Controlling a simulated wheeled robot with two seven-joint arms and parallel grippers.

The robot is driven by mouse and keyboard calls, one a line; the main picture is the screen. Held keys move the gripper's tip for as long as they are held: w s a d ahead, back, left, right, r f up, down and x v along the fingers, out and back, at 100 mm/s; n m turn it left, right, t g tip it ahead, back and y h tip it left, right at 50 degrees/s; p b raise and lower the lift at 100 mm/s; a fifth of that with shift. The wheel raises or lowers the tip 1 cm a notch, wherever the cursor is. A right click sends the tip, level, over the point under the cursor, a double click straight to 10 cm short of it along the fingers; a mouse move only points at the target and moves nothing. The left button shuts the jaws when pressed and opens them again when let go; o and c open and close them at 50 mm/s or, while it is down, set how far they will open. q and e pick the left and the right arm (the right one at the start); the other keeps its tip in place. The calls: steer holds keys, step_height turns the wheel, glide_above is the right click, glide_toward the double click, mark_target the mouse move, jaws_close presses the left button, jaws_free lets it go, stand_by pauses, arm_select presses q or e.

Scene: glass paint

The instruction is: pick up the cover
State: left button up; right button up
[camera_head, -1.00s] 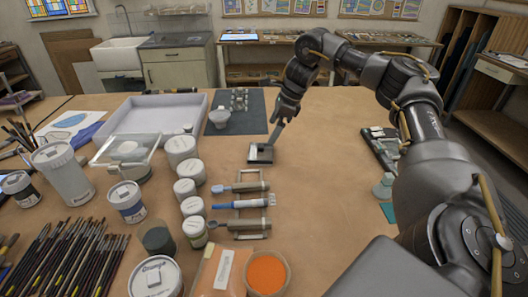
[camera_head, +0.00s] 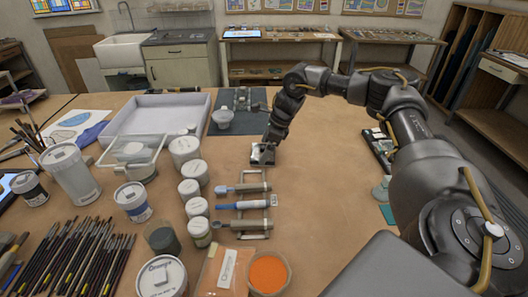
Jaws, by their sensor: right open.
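My right gripper (camera_head: 266,142) points down in the middle of the table, over a small square item (camera_head: 262,158) with a dark rim and a pale top. Its fingertips are small and partly merge with this item, so contact cannot be told. The gripper is open. The small item may be the cover, but its shape is too small to be sure. A clear, box-like lid (camera_head: 132,152) also sits at the left, over a pale round thing. My left gripper is not in view.
A rack (camera_head: 240,205) holding several tools lies just in front of the small item. White jars (camera_head: 190,189) stand left of it. A dark mat (camera_head: 238,112) with a pale bowl (camera_head: 223,118) lies behind. The table right of the gripper (camera_head: 325,160) is clear.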

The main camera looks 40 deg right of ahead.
steer(key=c, duration=0.7)
steer(key=shift+r, duration=0.1)
steer(key=shift+r+b, duration=0.25)
steer(key=shift+b, duration=0.1)
step_height(320, 180, up, 2)
steer(key=shift+w+r+b, duration=0.1)
steer(key=shift+b, duration=0.55)
steer(key=s+a+r, duration=0.2)
steer(key=s+r, duration=0.1)
steer(key=s+a+r+b, duration=0.1)
steer(key=s+a+r, duration=0.2)
steer(key=s, duration=0.1)
steer(key=s+a+r+b, duration=0.1)
steer(key=s+a+r, duration=0.2)
steer(key=s+r, duration=0.1)
steer(key=shift+s+a, duration=0.2)
steer(key=shift+a, duration=0.05)
